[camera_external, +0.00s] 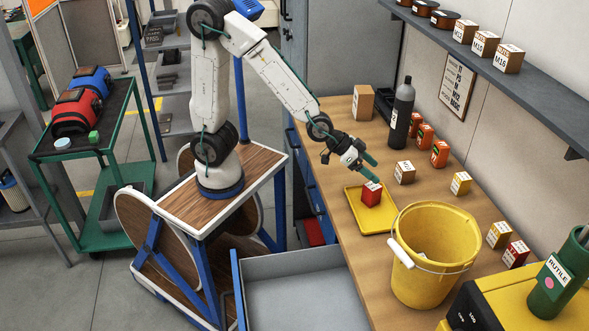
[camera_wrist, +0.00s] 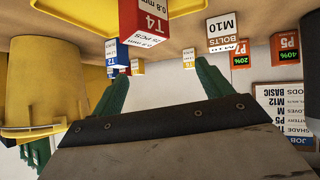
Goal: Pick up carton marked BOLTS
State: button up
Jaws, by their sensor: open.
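A tan carton (camera_wrist: 222,32) with a white label reading BOLTS and M10 appears at the top of the wrist view. It matches the small brown carton (camera_external: 404,173) on the bench in the external view, just right of my gripper. My gripper (camera_external: 375,172) has green fingers, held apart with nothing between them. In the external view it hangs above the bench between that carton and a red carton (camera_external: 371,194). Both fingers also show in the wrist view (camera_wrist: 162,69).
The red carton sits on a yellow tray (camera_external: 352,211). A yellow bucket (camera_external: 430,265) stands in front. A dark bottle (camera_external: 401,120) and orange packs (camera_external: 439,154) stand behind. A yellow-labelled carton (camera_external: 461,183) is to the right. Similar brown cartons (camera_external: 485,43) sit on the wall shelf.

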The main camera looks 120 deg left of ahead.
aim_at(403, 167)
jog(key=a+f+n+y, duration=0.1)
jog(key=a+y, duration=0.1)
jog(key=a, duration=0.2)
jog(key=w+a+f+n+y, duration=0.1)
jog(key=a+f, duration=0.1)
jog(key=a, duration=0.2)
jog(key=a+f+n+y, duration=0.1)
jog(key=a+y, duration=0.1)
jog(key=a, duration=0.2)
jog(key=shift+w+a+f+y, duration=0.2)
jog(key=shift+w+f+y, duration=0.1)
jog(key=shift+f, duration=0.1)
jog(key=x, duration=0.7)
jog(key=shift+w+f, duration=0.25)
jog(key=shift+w, duration=0.1)
jog(key=shift+d+r, duration=0.1)
jog(key=c, duration=1.4)
